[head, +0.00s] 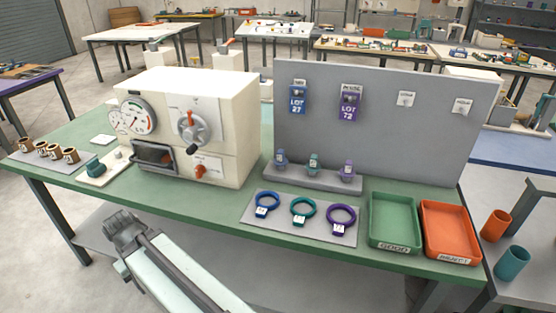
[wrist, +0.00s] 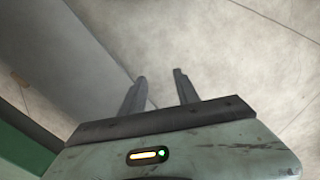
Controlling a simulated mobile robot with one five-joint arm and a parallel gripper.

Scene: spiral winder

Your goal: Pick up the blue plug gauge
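The blue plug gauge (head: 281,159) appears to be the leftmost of three small upright pieces on a grey stand (head: 309,179) at the foot of the grey panel. A teal one (head: 314,163) and a purple one (head: 348,171) stand to its right. My gripper (wrist: 160,77) is open and empty in the wrist view, over bare floor. In the head view my gripper (head: 122,224) is in front of the bench, low and left, well apart from the gauges. The wrist view shows no gauge.
On the green bench, a cream machine (head: 188,125) stands left of the stand. Blue (head: 267,204), teal (head: 303,211) and purple (head: 341,218) rings lie on a grey mat before the stand. Green (head: 395,222) and orange (head: 450,232) trays sit right. The grey panel (head: 385,120) rises behind.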

